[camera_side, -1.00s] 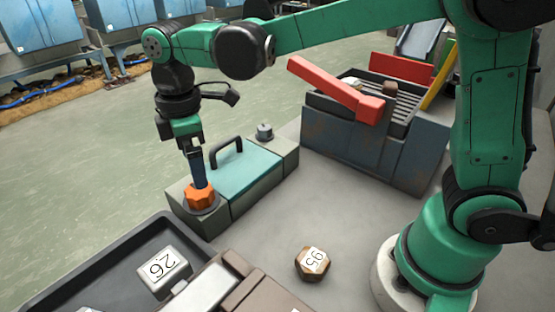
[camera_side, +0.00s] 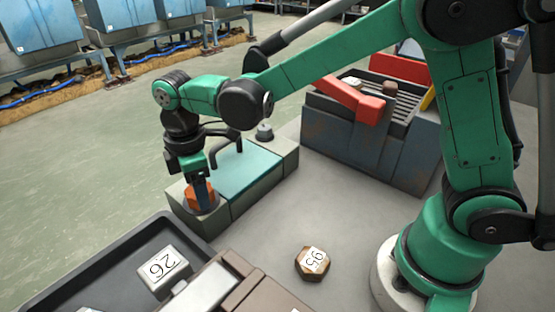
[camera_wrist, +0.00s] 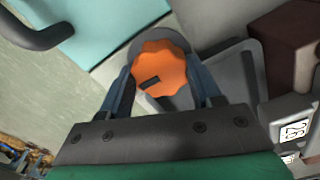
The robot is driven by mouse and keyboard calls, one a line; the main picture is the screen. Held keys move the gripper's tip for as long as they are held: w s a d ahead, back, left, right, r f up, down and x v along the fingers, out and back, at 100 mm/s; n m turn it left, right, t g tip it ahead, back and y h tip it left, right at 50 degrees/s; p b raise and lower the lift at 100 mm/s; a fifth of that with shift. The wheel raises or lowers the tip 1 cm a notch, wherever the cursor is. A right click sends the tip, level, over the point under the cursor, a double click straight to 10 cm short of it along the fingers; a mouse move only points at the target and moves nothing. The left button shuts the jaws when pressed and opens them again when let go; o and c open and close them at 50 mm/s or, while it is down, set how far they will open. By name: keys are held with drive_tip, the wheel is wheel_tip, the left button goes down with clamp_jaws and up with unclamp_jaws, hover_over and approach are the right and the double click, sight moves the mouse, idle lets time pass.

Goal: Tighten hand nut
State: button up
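The hand nut is an orange knob with a scalloped edge (camera_side: 188,198), on a round grey seat at the near end of a fixture with a teal lid (camera_side: 250,170). It also shows in the wrist view (camera_wrist: 162,66), with a dark mark on its top. My gripper (camera_side: 203,194) is lowered onto the nut, one finger in front of it. In the wrist view my gripper's two blue-grey fingers (camera_wrist: 161,82) stand on opposite sides of the nut, close to its edge. I cannot tell whether they press on it.
A black handle (camera_side: 228,150) rises from the teal lid beside my wrist. A dark tray (camera_side: 95,262) holds a block marked 26 (camera_side: 165,270). A brown hex block marked 95 (camera_side: 312,263) lies on the table. A grey bin with a red arm (camera_side: 345,98) stands behind.

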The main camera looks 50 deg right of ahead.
drive_tip(key=c, duration=0.6)
drive_tip(key=shift+m, duration=0.4)
drive_tip(key=m, duration=0.3)
drive_tip(key=shift+m, duration=0.3)
drive_tip(key=m, duration=0.4)
drive_tip(key=shift+m, duration=0.3)
drive_tip(key=m, duration=0.4)
drive_tip(key=shift+m, duration=2.5)
drive_tip(key=o, duration=1.3)
